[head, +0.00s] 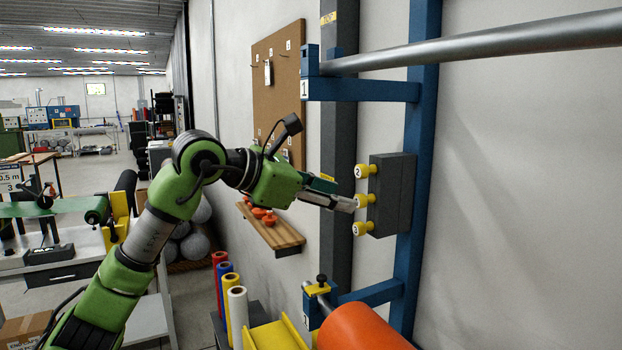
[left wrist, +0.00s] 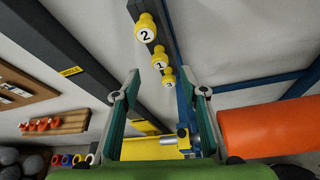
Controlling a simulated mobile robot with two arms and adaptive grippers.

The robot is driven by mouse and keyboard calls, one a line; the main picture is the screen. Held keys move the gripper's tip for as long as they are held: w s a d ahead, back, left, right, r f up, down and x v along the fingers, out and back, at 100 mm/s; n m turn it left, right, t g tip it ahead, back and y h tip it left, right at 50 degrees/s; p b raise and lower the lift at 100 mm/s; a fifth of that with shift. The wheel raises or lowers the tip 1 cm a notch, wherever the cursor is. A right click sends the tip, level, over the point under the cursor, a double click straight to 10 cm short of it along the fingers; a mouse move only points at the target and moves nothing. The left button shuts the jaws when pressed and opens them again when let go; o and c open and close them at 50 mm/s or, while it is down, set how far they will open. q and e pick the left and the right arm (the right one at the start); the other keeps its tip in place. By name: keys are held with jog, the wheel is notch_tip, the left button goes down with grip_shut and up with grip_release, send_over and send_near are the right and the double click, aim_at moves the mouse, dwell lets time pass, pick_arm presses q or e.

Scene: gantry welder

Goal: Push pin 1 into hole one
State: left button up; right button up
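In the left wrist view the left gripper (left wrist: 161,82) is open, with nothing held and pin 1 between the fingertip directions. I cannot make out hole one. My right gripper is not in view.
The block is fixed to a blue upright (head: 422,150) with a grey post (head: 337,130) to its left. A steel bar (head: 480,45) crosses above. An orange roll (head: 358,328) is below. A wooden shelf (head: 270,228) and pegboard (head: 277,75) are on the wall.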

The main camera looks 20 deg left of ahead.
aim_at(357, 200)
pick_arm(q)
jog(key=p+x, duration=0.1)
jog(key=x, duration=0.3)
jog(key=shift+d+r, duration=0.1)
jog(key=shift+w+d+f+p, duration=0.25)
jog(key=shift+w+f+p, duration=0.05)
jog(key=shift+w, duration=0.25)
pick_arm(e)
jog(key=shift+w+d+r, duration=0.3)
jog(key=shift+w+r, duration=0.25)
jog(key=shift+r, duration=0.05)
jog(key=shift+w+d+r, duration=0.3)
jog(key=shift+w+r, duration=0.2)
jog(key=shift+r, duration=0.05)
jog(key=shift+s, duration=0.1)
pick_arm(q)
jog(key=shift+c, duration=1.2)
grip_shut()
jog(key=shift+s, duration=0.1)
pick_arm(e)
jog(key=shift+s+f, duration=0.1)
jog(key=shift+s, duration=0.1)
